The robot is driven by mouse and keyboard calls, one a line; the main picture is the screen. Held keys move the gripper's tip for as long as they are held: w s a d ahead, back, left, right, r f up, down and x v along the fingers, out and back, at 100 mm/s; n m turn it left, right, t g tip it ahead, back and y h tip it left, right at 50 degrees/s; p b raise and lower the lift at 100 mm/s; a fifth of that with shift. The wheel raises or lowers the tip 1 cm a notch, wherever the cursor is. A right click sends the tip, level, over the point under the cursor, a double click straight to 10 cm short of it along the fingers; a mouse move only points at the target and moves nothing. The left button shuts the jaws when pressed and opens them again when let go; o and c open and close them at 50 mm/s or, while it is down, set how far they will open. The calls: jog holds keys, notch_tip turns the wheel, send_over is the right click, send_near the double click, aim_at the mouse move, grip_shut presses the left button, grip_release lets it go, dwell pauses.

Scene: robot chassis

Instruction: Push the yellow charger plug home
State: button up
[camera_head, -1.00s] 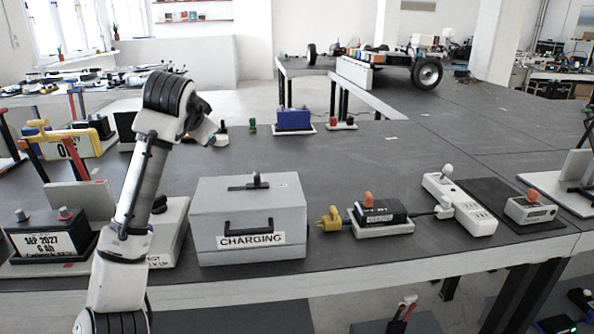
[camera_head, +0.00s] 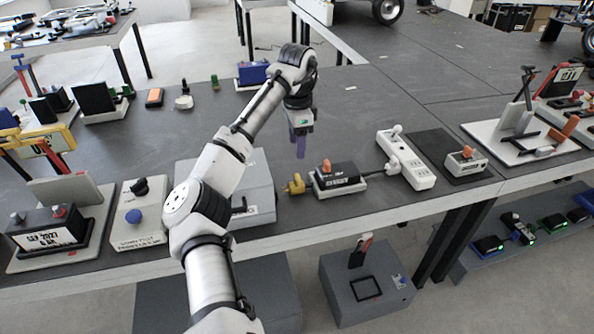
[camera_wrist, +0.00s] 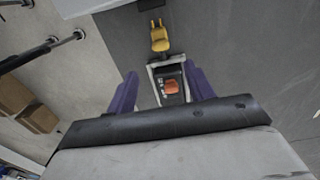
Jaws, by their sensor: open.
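The yellow charger plug (camera_head: 295,184) lies on the bench between the grey CHARGING box (camera_head: 262,187) and a black charger with an orange knob (camera_head: 345,181). In the wrist view the plug (camera_wrist: 159,40) is upper centre, its prongs pointing away from the charger (camera_wrist: 170,84). Whether the prongs touch anything is unclear. My gripper (camera_head: 299,147), with purple fingers, points down above the bench behind the plug and charger. In the wrist view my gripper (camera_wrist: 160,70) is open and empty, the charger showing below between its fingers. My arm hides much of the box.
A white power strip (camera_head: 410,168) and a grey device with an orange knob (camera_head: 465,160) stand right of the charger. A white-based unit with a blue knob (camera_head: 137,222) is left of the box. Bare bench top (camera_head: 370,105) lies behind the charger.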

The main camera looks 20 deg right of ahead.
aim_at(297, 176)
notch_tip(297, 176, down, 11)
jog(key=shift+f+p, duration=0.15)
jog(key=shift+p, duration=0.2)
jog(key=shift+c, duration=0.3)
